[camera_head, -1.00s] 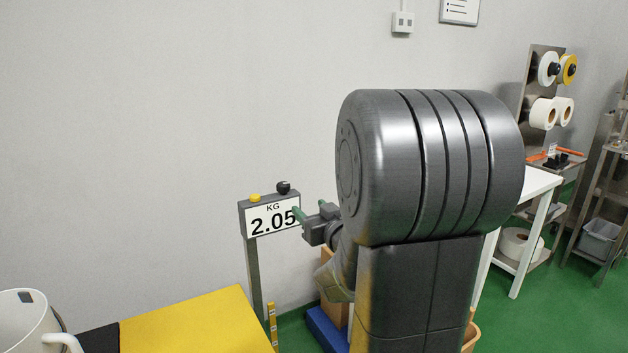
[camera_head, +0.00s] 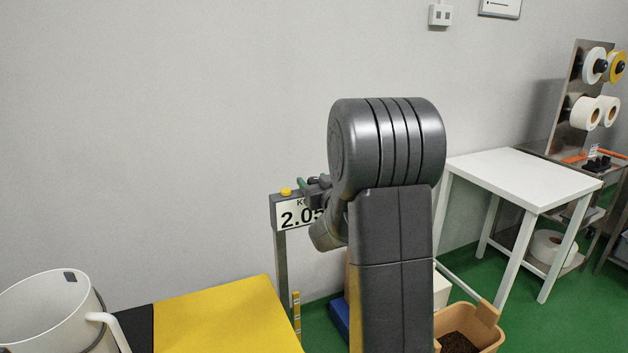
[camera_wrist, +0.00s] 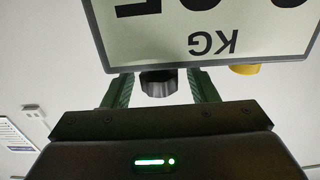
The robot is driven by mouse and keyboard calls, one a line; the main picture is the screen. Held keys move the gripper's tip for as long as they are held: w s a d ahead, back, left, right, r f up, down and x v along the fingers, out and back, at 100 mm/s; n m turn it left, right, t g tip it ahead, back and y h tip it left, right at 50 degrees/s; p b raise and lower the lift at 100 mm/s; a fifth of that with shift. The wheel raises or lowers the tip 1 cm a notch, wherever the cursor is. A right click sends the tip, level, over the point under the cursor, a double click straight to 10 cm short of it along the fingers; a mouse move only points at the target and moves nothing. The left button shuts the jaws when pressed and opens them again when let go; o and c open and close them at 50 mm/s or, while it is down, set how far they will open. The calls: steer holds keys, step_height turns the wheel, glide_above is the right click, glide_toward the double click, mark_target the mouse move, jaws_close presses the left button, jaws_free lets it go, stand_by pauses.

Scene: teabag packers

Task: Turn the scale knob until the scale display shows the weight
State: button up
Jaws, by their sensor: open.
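The scale display (camera_head: 290,214) stands on a post against the wall and reads about 2.05 KG, its right end hidden by my arm. It also shows upside down in the wrist view (camera_wrist: 180,35), cut off at the top. The black scale knob (camera_wrist: 158,83) sits on the display's edge, between the green fingers of my gripper (camera_wrist: 160,88). The fingers are open, one on each side of the knob, with a gap visible on both sides. In the head view the knob is mostly hidden by my gripper (camera_head: 303,184).
A yellow button (camera_head: 286,192) is on the display's top, left of the knob. A yellow and black table (camera_head: 215,318) with a white pot (camera_head: 45,315) stands at left front. A white table (camera_head: 525,180) and a brown bin (camera_head: 485,325) are at right.

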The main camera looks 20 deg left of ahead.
steer(key=shift+w+a, duration=0.1)
steer(key=shift+c, duration=0.2)
steer(key=c, duration=0.9)
steer(key=shift+n+g+y, duration=0.4)
steer(key=shift+g, duration=0.1)
steer(key=shift+n+g+y, duration=0.3)
steer(key=shift+n+g, duration=0.1)
steer(key=shift+g, duration=0.1)
steer(key=n+g+y+p, duration=0.2)
steer(key=n+g+p, duration=0.1)
steer(key=g, duration=0.2)
steer(key=shift+w+r, duration=0.1)
steer(key=shift+r, duration=0.05)
steer(key=shift+n+g+y+p, duration=0.5)
steer(key=shift+n+g+p, duration=0.85)
steer(key=shift+n+g, duration=1.15)
steer(key=shift+g, duration=0.7)
